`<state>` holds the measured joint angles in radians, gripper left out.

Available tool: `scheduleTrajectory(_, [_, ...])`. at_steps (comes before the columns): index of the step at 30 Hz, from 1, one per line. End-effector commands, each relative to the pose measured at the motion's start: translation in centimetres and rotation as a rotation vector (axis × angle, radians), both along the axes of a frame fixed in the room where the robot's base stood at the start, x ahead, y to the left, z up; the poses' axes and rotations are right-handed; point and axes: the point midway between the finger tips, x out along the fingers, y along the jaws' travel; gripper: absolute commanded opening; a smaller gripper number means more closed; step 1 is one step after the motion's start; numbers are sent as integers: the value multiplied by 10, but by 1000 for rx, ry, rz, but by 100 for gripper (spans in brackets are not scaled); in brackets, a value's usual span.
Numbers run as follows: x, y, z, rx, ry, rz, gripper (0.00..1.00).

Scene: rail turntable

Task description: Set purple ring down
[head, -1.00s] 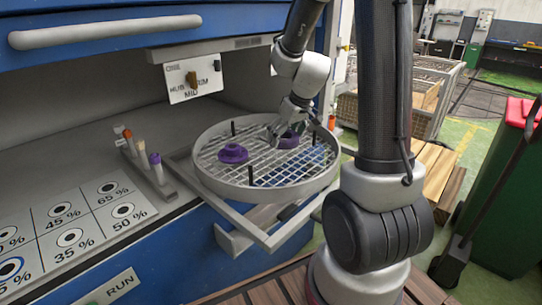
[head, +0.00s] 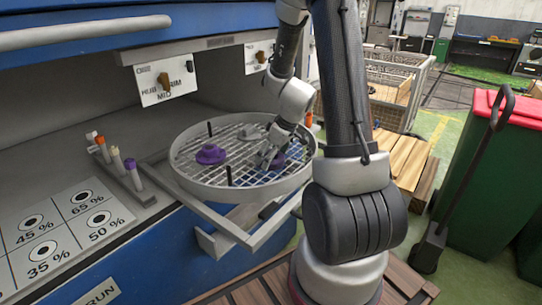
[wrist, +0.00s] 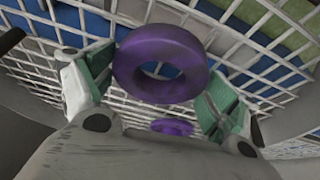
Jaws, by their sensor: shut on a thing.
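My gripper (head: 268,156) is shut on a purple ring (wrist: 160,42). In the wrist view the ring lies between the two teal-padded fingers, with the mesh behind it. In the head view the held ring (head: 279,161) is partly hidden by the gripper, low over the right side of the round grey turntable (head: 190,186). I cannot tell whether it touches the mesh. A second purple piece (head: 211,154), with a raised middle, sits on the left part of the mesh. A smaller purple ring shape (wrist: 171,127) shows beyond the held ring in the wrist view.
Dark upright posts (head: 229,175) stand on the turntable. A rack of small coloured-top tubes (head: 132,174) and a percentage-marked panel (head: 62,222) lie left on the bench. A sign with a brown knob (head: 165,80) hangs behind. A green bin (head: 490,190) stands far right.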

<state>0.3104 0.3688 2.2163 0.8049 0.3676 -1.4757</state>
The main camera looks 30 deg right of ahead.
Motion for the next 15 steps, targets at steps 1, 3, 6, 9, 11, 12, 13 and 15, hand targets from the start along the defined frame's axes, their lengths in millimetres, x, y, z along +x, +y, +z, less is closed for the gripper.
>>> scheduleTrajectory(1, [0, 0, 0, -1, -1, 1, 52])
scheduleTrajectory(3, [0, 0, 1, -1, -1, 1, 52])
scheduleTrajectory(6, [0, 0, 0, -1, -1, 1, 52])
scheduleTrajectory(9, [0, 0, -2, -1, 0, 2, 90])
scheduleTrajectory(11, [0, 0, -2, -1, 0, 2, 100])
scheduleTrajectory(12, [0, 0, -2, -1, 0, 2, 100])
scheduleTrajectory(13, [0, 0, -2, -1, 0, 2, 100])
scheduleTrajectory(15, [0, 0, -2, 0, 0, 1, 100])
